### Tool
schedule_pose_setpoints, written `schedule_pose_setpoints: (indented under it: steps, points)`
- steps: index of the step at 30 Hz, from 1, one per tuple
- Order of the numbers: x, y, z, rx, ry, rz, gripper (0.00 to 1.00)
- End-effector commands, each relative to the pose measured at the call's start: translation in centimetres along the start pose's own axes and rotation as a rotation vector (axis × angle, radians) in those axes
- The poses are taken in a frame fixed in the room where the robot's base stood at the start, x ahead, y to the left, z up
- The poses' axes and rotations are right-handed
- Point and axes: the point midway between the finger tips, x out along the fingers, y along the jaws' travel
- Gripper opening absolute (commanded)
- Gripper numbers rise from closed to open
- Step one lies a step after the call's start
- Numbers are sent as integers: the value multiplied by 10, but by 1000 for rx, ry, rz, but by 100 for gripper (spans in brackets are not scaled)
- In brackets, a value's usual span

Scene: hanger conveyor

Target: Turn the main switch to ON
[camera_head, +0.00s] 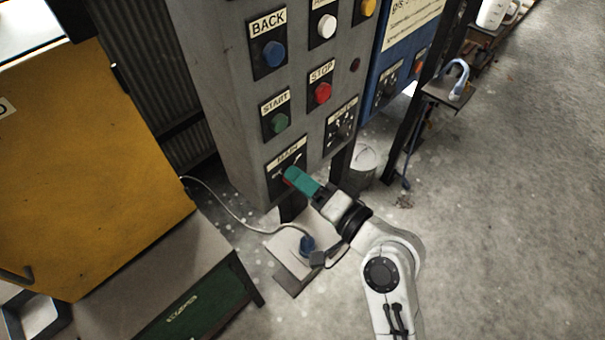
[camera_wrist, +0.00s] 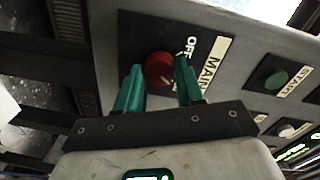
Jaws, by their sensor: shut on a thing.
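The main switch is a red round knob (camera_wrist: 158,73) on a black plate with a "MAIN" label (camera_wrist: 209,68). "OFF" shows on the plate beside the knob; an "ON" mark is hidden or cannot be made out. In the head view the MAIN plate (camera_head: 276,181) is at the bottom of the grey control panel, and the knob is mostly hidden. My gripper (camera_head: 292,175) reaches it from the lower right. In the wrist view its two teal fingers (camera_wrist: 159,66) stand on both sides of the knob, shut on it. The knob's exact setting is unclear.
On the panel, the green START button (camera_head: 279,122) and a black selector (camera_head: 341,129) are close by; the red STOP button (camera_head: 322,93) is above. A yellow cabinet (camera_head: 90,170) stands left. A grey bin (camera_head: 362,165) is behind my gripper.

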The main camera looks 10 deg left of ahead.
Motion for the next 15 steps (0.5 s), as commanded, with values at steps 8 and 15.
schedule_pose_setpoints:
  steps: [8,15]
  points:
    - [0,0,-2,136,-4,0,7]
    - [0,1,-2,183,-6,0,7]
